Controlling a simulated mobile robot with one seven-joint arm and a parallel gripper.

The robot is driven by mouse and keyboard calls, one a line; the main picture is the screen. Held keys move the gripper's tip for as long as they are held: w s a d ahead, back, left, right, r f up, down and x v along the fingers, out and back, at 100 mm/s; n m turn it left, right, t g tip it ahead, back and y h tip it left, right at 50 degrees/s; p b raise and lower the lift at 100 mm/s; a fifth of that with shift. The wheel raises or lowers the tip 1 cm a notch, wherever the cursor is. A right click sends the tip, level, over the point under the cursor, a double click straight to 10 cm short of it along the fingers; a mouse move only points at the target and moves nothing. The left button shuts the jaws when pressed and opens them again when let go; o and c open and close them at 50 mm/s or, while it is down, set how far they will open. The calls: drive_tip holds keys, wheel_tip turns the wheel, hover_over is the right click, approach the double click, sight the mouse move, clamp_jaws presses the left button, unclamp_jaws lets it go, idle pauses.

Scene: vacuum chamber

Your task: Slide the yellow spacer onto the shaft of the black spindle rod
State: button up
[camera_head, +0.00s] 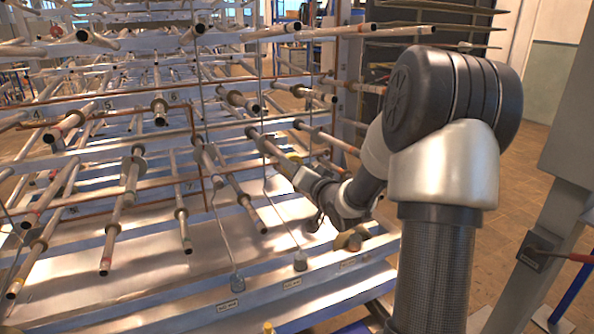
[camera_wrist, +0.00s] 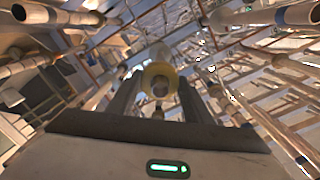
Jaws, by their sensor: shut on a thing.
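The yellow spacer (camera_wrist: 160,72) is a ring held between the two fingers of my gripper (camera_wrist: 160,98) in the wrist view. A pale rod lies in line behind it, and a round end shows in its opening. I cannot tell whether the spacer is around that rod or only in front of it. In the head view my gripper (camera_head: 298,172) is among the rods at the rack's right side, with a bit of yellow at its tip. Several rods have dark ends, and I cannot tell for sure which is the black spindle rod.
A metal rack with many protruding rods (camera_head: 130,190) fills the left and middle. Other rods (camera_wrist: 45,62) stick out close to both sides of my gripper. Grey weights (camera_head: 237,283) hang on cables in front of the lower shelf. Open floor (camera_head: 530,120) lies to the right.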

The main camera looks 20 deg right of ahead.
drive_tip(key=shift+w+a+f+b, duration=0.15)
drive_tip(key=shift+w+b, duration=0.15)
drive_tip(key=shift+w, duration=1.65)
drive_tip(key=shift+w+f, duration=0.2)
drive_tip(key=shift+w, duration=2.15)
drive_tip(key=o, duration=1.1)
drive_tip(key=s, duration=0.5)
drive_tip(key=s+r+p, duration=0.1)
drive_tip(key=s, duration=1.1)
drive_tip(key=shift+s+d+r, duration=0.2)
drive_tip(key=shift+d+r, duration=0.05)
drive_tip(key=shift+d, duration=0.05)
